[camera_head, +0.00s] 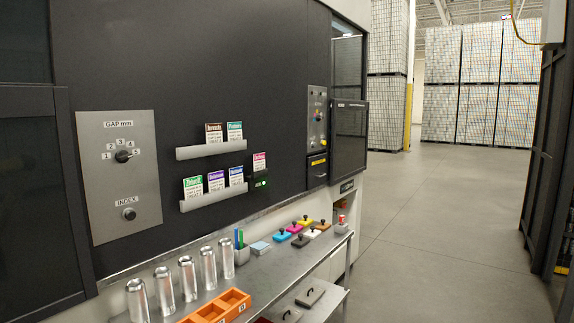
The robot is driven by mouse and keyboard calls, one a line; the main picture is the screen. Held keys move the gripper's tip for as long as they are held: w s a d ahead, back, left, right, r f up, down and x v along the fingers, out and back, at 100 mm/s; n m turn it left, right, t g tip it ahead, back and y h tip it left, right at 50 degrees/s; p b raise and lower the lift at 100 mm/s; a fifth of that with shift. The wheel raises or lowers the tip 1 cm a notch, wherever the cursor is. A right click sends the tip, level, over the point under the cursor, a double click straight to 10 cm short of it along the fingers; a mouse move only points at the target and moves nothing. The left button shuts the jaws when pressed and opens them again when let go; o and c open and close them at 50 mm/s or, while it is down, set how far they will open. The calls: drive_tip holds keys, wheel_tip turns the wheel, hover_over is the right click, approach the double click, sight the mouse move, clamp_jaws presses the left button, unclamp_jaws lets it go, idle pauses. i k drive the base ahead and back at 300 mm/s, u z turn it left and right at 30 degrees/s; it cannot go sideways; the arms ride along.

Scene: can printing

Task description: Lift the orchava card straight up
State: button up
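Several small white cards with coloured headers stand in holders on the dark machine wall. The upper rack (211,151) holds a brown-headed card (214,134) and a teal-headed card (235,132). The lower rack (213,199) holds a green-headed card (193,187), a purple-headed card (216,181) and a blue-headed card (236,177). A pink-headed card (260,162) stands upright in a black holder (260,183) with a green light, right of the racks. The lettering is too small to tell surely which card is orchava. My gripper is not in view.
A steel bench (262,276) runs below the racks, with several shiny cans (187,277), an orange tray (237,302) and coloured handled blocks (280,235). A grey control panel (120,175) is on the left. Open floor (430,220) lies to the right.

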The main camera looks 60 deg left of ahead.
sight(258, 159)
drive_tip(key=i, duration=1.7)
drive_tip(key=u, duration=2.85)
